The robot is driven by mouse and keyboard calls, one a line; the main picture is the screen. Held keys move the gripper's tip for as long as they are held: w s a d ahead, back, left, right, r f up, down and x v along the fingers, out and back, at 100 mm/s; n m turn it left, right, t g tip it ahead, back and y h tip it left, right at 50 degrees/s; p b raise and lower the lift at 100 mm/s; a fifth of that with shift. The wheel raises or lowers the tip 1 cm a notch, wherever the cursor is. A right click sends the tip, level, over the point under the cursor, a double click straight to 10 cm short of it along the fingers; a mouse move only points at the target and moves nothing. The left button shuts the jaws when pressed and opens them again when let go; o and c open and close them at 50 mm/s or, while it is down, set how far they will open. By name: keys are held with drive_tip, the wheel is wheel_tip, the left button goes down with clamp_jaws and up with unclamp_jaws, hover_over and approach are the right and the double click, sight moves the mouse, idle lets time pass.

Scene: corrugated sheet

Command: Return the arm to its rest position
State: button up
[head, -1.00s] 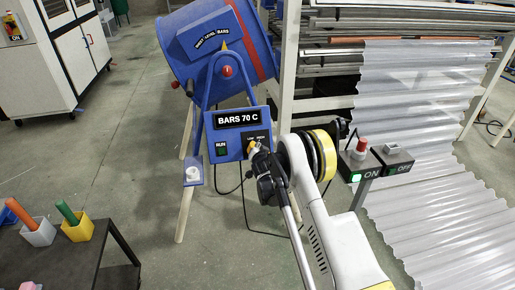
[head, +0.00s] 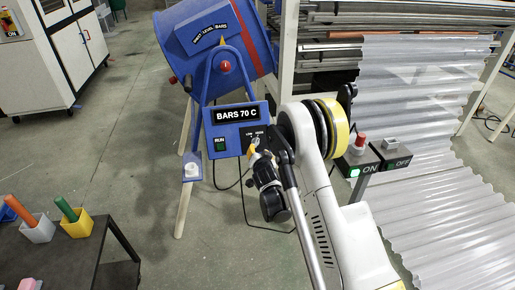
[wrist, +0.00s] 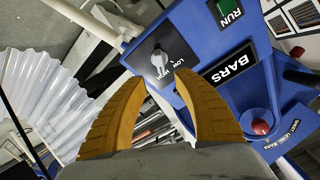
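My arm reaches forward in the head view, with my gripper (head: 257,156) just in front of the blue control box (head: 221,116) marked BARS 70 C. In the wrist view my gripper (wrist: 158,80) has its two orange fingers spread with nothing between them. The grey selector knob (wrist: 158,60) with LOW and HIGH labels appears beyond the fingertips, apart from them. In the head view the knob is mostly hidden by the gripper.
A blue drum (head: 217,40) stands above the control box. An ON/OFF button post (head: 357,160) and corrugated sheet (head: 415,110) are close on the right. A dark table (head: 65,255) with pots is at lower left. Floor (head: 120,150) between is clear.

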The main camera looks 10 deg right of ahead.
drive_tip(key=shift+s+r, duration=0.15)
drive_tip(key=shift+s, duration=0.2)
drive_tip(key=shift+r, duration=0.1)
drive_tip(key=s+d+r+n+g, duration=0.1)
drive_tip(key=s+r+g, duration=0.1)
drive_tip(key=s+r, duration=0.65)
drive_tip(key=s+d+r+n+g, duration=0.15)
drive_tip(key=s+r, duration=0.45)
drive_tip(key=r, duration=0.6)
drive_tip(key=s+a+r+n+g+y, duration=0.1)
drive_tip(key=s+n+g, duration=0.2)
drive_tip(key=s, duration=2.5)
drive_tip(key=shift+s+a+n, duration=0.2)
drive_tip(key=shift+s+n, duration=0.1)
drive_tip(key=shift+n, duration=0.35)
